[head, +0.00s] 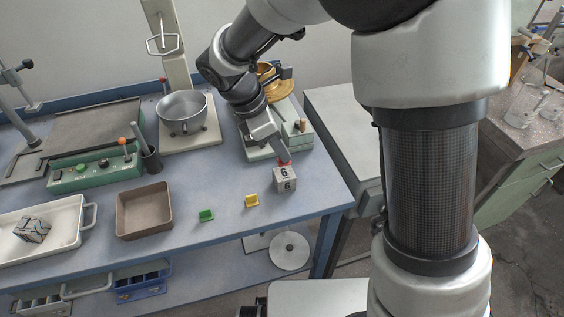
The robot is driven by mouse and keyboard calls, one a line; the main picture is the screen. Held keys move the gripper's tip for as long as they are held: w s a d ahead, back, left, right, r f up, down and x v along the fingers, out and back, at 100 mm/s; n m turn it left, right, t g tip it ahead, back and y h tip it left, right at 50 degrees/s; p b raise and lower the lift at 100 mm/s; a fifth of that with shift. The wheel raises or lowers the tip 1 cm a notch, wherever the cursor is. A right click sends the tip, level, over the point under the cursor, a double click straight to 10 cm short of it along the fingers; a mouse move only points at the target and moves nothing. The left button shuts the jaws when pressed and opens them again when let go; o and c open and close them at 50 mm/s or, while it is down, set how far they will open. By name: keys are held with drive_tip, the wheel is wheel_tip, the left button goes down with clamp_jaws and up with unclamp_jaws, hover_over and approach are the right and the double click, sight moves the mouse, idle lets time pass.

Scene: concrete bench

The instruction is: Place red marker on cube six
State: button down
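A pale grey cube with a black 6 on its faces, cube six (286,180), stands near the right front edge of the blue bench. A small red piece, the red marker (285,162), shows at the cube's top, right by the fingertips of my gripper (279,157). My gripper reaches down from behind and left of the cube. Its fingers hide part of the red marker. I cannot tell whether the fingers grip it or whether it rests fully on the cube.
A yellow marker (252,201) and a green marker (206,215) lie left of the cube. A brown tray (145,190), a white tray (84,240) with a patterned cube (32,229), and a metal pot (184,110) stand farther left. Bench space between the markers and pot is clear.

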sight(281, 162)
drive_tip(key=shift+f+b, duration=0.35)
drive_tip(key=shift+f, duration=1.5)
drive_tip(key=shift+f, duration=0.2)
drive_tip(key=c, duration=2)
unclamp_jaws()
drive_tip(key=shift+r, duration=0.1)
